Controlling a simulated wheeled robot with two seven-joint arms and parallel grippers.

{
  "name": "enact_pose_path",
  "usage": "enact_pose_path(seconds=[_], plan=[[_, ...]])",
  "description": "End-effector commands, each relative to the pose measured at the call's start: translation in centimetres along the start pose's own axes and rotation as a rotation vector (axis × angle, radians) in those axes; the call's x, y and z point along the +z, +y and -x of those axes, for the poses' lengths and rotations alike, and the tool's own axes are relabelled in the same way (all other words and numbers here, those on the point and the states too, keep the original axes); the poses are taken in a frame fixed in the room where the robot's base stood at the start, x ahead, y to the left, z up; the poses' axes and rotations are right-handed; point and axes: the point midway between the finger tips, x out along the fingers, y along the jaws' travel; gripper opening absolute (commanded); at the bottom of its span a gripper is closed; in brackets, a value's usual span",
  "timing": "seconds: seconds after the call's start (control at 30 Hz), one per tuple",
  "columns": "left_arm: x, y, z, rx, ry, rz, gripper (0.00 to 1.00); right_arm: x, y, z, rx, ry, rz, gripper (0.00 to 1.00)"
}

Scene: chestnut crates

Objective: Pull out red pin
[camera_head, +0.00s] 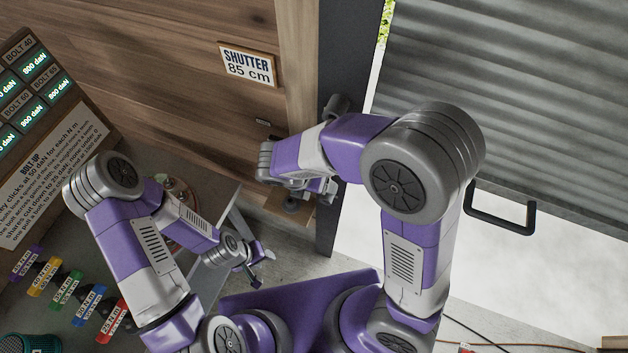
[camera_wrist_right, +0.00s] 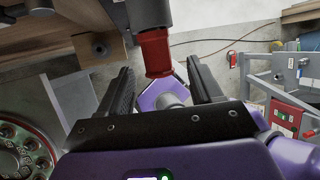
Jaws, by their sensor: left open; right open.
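A red cylindrical part (camera_wrist_right: 155,52), which looks like the red pin, hangs below a grey metal shaft (camera_wrist_right: 149,14) in the right wrist view. My right gripper (camera_wrist_right: 160,72) is open, with one dark finger on each side of the red part. I cannot tell whether either finger touches it. In the head view my right gripper (camera_head: 318,190) is beside the door post, and the red part is hidden there. My left gripper (camera_head: 262,266) is open and empty, low over the floor near the grey bench.
A dark post (camera_head: 340,80) and a wooden wall stand close to my right gripper. A ribbed shutter (camera_head: 530,100) with a black handle (camera_head: 500,215) is at the right. Coloured tagged tools (camera_head: 65,290) lie at the left. A green round part (camera_wrist_right: 25,150) is near the wrist.

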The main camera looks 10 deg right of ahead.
Motion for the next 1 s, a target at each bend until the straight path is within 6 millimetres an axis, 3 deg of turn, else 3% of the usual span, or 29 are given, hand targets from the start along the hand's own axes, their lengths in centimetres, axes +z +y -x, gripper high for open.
enact_pose_path(seconds=[0.23, 0.63, 0.67, 0.87, 1.0], plan=[[-0.02, 0.01, 0.02, 0.000, 0.000, 0.000, 0.43, 0.00, -0.02, -0.10, -0.001, 0.000, 0.000, 0.65], [-0.02, 0.01, 0.02, 0.000, 0.001, 0.000, 0.43, 0.00, -0.03, -0.08, -0.001, 0.001, 0.000, 0.03], [-0.02, 0.01, 0.02, 0.000, 0.001, 0.000, 0.43, 0.01, -0.02, -0.07, -0.001, 0.000, 0.000, 0.33], [-0.02, 0.01, 0.02, 0.000, 0.001, 0.000, 0.43, 0.01, -0.02, -0.07, -0.001, 0.000, 0.000, 0.02], [-0.02, 0.01, 0.02, 0.000, 0.001, 0.000, 0.43, 0.01, -0.02, -0.06, -0.001, 0.000, 0.000, 0.00]])
